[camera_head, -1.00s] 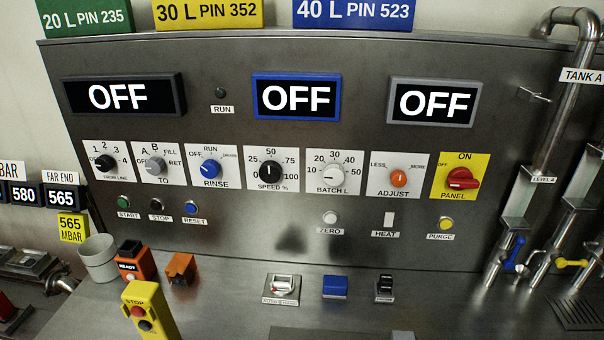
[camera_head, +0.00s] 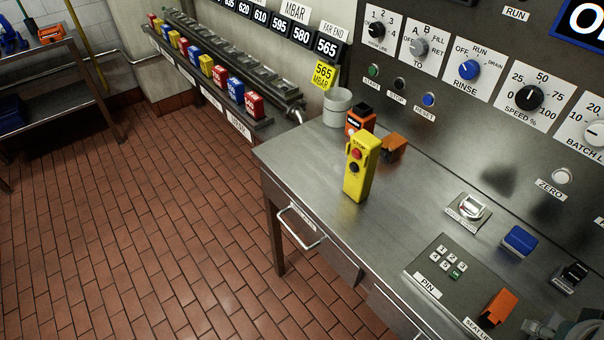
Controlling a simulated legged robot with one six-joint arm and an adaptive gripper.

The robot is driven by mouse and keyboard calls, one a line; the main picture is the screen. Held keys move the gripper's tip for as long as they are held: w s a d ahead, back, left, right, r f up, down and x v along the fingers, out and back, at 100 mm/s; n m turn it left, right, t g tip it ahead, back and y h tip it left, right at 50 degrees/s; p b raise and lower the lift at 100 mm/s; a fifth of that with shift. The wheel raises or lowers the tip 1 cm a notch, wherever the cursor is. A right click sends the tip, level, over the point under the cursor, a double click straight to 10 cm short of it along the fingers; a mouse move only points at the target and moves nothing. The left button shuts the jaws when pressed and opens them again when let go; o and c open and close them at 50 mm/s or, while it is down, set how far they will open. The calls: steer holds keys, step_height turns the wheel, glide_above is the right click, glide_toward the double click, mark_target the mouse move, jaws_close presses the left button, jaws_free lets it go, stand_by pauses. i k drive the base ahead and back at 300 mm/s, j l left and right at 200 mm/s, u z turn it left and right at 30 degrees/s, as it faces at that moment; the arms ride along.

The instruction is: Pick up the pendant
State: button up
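The pendant (camera_head: 361,170) is a yellow upright box with a red button marked STOP near its top and a black button below. It stands on the steel bench top (camera_head: 330,190), near the bench's left end. Nothing is touching it from the front. My gripper cannot be made out in this view; only a blurred grey piece shows at the bottom right corner, and I cannot tell what it is.
An orange-and-black device (camera_head: 360,120), an orange block (camera_head: 393,148) and a white cup (camera_head: 337,106) stand close behind the pendant. A keypad (camera_head: 447,262) lies to the right. A drawer handle (camera_head: 300,228) juts from the bench front. The tiled floor (camera_head: 150,240) at left is clear.

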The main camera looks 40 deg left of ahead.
mark_target(357, 186)
steer(key=u, duration=1.3)
steer(key=i+j, duration=0.6)
steer(key=j+z, duration=0.05)
steer(key=j, duration=0.05)
